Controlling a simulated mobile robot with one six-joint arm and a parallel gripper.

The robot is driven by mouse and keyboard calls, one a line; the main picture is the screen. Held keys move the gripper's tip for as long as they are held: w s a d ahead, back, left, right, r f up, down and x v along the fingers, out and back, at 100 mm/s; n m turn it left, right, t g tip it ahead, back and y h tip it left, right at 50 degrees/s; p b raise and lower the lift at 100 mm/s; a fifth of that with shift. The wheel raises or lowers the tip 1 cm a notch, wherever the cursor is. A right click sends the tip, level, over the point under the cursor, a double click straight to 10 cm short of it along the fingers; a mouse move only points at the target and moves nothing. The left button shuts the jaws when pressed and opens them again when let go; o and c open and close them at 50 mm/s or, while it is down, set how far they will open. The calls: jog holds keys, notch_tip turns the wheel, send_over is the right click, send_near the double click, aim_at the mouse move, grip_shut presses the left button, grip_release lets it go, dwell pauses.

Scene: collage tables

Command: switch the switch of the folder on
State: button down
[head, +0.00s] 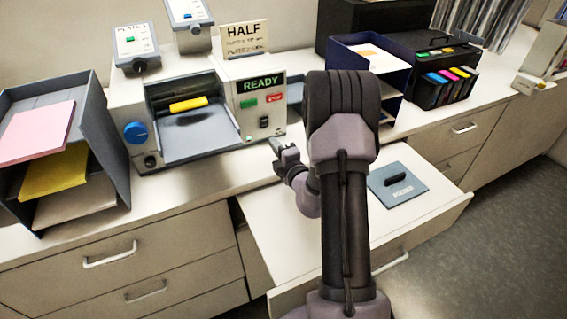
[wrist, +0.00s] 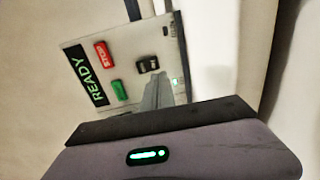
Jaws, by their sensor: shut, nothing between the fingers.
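The folder (head: 218,75) is a grey-white machine on the counter, with a blue knob on its left side. Its front panel bears a lit READY display (head: 261,84), a green button (head: 249,103), a red STOP button (head: 274,98) and a small black rocker switch (head: 264,122). A small green light (head: 249,138) glows low on the panel. In the wrist view the switch (wrist: 147,64) sits just beyond the fingertips of my gripper (wrist: 159,82). My gripper (head: 276,143) is shut and empty, just below and right of the switch in the head view. I cannot tell whether it touches the switch.
A yellow roll (head: 188,104) lies in the folder's feed opening. A tray rack with coloured paper (head: 110,150) stands left. An open drawer (head: 440,208) below the counter holds a grey plate with a black handle (head: 398,187). Dark trays and a toner box (head: 440,80) stand right.

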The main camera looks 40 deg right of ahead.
jog(key=s, duration=0.2)
jog(key=s+f, duration=0.1)
jog(key=s, duration=0.1)
jog(key=s+a, duration=0.1)
jog(key=s, duration=0.2)
jog(key=shift+a+f, duration=0.1)
jog(key=shift+f, duration=0.2)
